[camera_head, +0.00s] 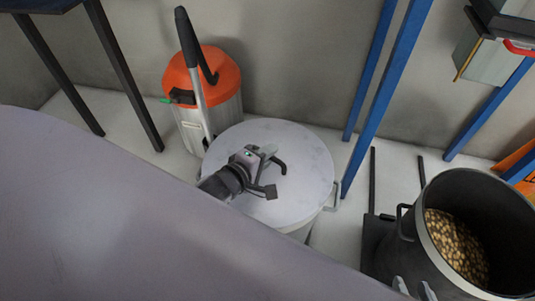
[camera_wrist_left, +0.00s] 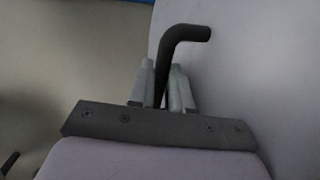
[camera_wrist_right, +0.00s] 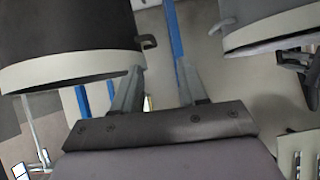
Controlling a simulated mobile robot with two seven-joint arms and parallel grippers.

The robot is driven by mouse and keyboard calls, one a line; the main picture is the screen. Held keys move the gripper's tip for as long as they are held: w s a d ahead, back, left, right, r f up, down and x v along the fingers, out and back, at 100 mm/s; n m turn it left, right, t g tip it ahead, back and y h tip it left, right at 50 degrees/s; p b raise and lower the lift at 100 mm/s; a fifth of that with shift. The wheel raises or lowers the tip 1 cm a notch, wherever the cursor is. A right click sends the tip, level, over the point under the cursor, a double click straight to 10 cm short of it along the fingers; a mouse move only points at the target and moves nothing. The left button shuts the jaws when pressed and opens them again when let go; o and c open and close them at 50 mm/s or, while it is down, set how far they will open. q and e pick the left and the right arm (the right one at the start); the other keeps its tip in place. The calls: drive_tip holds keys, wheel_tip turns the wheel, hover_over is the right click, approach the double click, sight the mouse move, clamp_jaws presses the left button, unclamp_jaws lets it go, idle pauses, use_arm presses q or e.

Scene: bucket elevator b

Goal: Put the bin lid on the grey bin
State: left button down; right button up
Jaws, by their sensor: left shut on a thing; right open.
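The round, pale grey bin lid (camera_head: 305,160) lies over the grey bin (camera_head: 300,232) in the head view and covers its opening. A bin side handle (camera_head: 333,196) shows at the lid's right edge. I cannot tell whether the lid touches the rim all round. My left gripper (camera_head: 262,172) is over the lid, shut on its black bent handle (camera_wrist_left: 185,36), which stands between the fingers in the left wrist view (camera_wrist_left: 166,85). My right gripper (camera_head: 415,290) is open and empty beside the dark pot; its spread fingers show in the right wrist view (camera_wrist_right: 160,85).
An orange-topped container (camera_head: 212,75) with a black-handled lever stands behind the bin, near the wall. A large dark pot (camera_head: 465,187) holding small brownish pieces (camera_head: 455,245) stands at right. Blue posts (camera_head: 385,90) rise behind the bin. My pale arm covers the lower left.

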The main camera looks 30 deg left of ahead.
use_arm(q)
drive_tip(key=shift+f+b, duration=0.35)
drive_tip(key=shift+f, duration=0.2)
use_arm(e)
drive_tip(key=shift+f, duration=0.4)
use_arm(q)
drive_tip(key=c, duration=1)
unclamp_jaws()
drive_tip(key=shift+o, duration=0.2)
drive_tip(key=shift+f, duration=0.15)
drive_tip(key=shift+s+f, duration=0.15)
drive_tip(key=shift+f, duration=0.05)
drive_tip(key=shift+p+v, duration=0.4)
drive_tip(key=shift+v, duration=0.6)
drive_tip(key=v, duration=0.1)
drive_tip(key=p+v, duration=0.1)
drive_tip(key=v, duration=0.1)
drive_tip(key=shift+s+r, duration=0.1)
drive_tip(key=shift+r, duration=0.25)
drive_tip(key=shift+v, duration=0.8)
drive_tip(key=shift+r, duration=0.15)
use_arm(e)
drive_tip(key=shift+s+d+r+h, duration=0.1)
drive_tip(key=shift+s+d+h, duration=0.25)
drive_tip(key=shift+d, duration=0.2)
